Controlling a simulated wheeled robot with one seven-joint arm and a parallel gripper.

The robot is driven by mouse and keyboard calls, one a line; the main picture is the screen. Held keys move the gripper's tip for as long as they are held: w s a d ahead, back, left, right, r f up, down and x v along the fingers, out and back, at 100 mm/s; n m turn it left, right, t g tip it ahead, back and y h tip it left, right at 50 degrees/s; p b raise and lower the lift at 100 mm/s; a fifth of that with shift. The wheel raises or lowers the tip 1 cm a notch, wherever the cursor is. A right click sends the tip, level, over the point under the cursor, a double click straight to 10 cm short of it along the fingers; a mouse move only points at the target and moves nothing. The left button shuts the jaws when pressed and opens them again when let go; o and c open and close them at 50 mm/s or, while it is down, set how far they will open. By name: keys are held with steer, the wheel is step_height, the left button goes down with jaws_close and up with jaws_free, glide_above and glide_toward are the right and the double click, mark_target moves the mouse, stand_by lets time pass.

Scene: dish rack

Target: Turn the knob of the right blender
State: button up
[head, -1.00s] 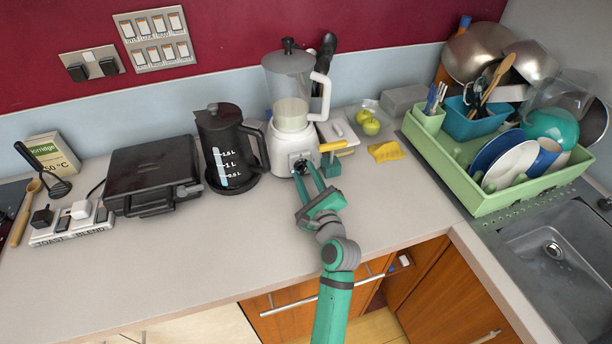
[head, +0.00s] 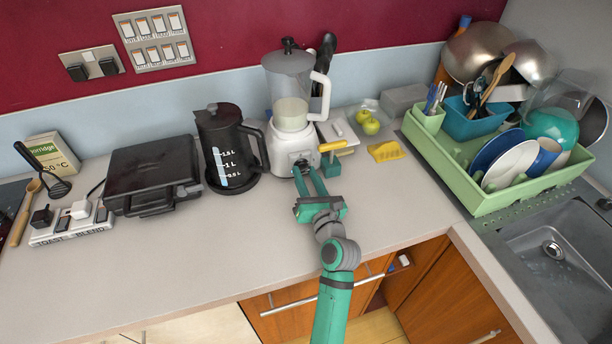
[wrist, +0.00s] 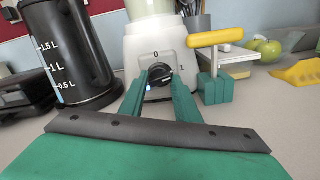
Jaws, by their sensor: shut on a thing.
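A white blender (head: 291,147) with a clear jug stands against the back wall of the counter, and it is the only blender I can see. Its black knob (wrist: 158,78) is on the front of the base, between the marks 0 and 1 in the wrist view. The knob's pointer looks tilted off level, its left end lower. My gripper (head: 305,170) reaches the blender's front from below. Its two green fingers (wrist: 160,88) are shut on the knob, one on each side.
A black kettle (head: 228,150) stands close left of the blender, with a black grill (head: 152,172) further left. A yellow-handled green tool (head: 332,158) stands close right. The front counter is clear.

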steer(key=o, duration=1.2)
steer(key=shift+s, duration=0.15)
steer(key=shift+v, duration=0.85)
steer(key=shift+v, duration=3.05)
